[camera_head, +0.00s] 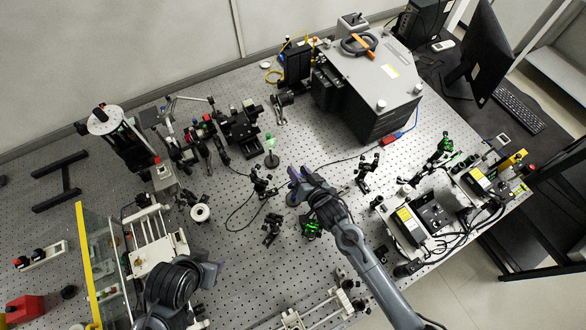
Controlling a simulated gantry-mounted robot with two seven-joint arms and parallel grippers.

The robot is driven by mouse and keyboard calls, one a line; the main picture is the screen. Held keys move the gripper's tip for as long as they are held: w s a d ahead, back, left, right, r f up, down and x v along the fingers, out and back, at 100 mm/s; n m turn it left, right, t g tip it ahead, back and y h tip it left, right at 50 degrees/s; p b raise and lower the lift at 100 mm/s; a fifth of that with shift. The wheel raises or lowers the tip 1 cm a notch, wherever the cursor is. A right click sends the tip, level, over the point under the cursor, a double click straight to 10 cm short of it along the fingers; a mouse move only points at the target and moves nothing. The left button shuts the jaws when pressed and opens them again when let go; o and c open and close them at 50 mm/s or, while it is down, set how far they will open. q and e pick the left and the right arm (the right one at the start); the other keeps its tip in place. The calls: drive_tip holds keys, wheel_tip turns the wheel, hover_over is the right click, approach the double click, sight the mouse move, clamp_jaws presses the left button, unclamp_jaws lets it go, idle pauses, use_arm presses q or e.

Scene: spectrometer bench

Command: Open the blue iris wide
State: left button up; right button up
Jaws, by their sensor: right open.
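My right gripper (299,180) reaches in from the lower right over the middle of the bench, pointing up and left. Its jaws are open. A small blue-purple patch shows at its fingertips; I cannot tell whether it is the blue iris or part of the gripper. A dark round piece (292,199) sits just below the fingertips, partly hidden by the gripper. I cannot make out an iris opening or lever. My left arm is at the lower left, with a dark ribbed part (172,284) near the camera; its fingertips are not clear.
Small black optic mounts stand close by, at the left (262,184), below (271,229) and right (366,172) of the right gripper. A green-topped post (271,152) stands above it. Controllers (433,212) and cables crowd the right.

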drive_tip(key=shift+w+a+f, duration=0.15)
drive_tip(key=shift+w+a, duration=0.1)
drive_tip(key=shift+w, duration=0.05)
drive_tip(key=shift+c, duration=0.2)
clamp_jaws()
drive_tip(key=shift+w+d+f+m+g+y, duration=0.15)
drive_tip(key=shift+d+f+m+g+y, duration=0.2)
drive_tip(key=shift+m+y, duration=0.45)
drive_tip(key=shift+o, duration=0.2)
unclamp_jaws()
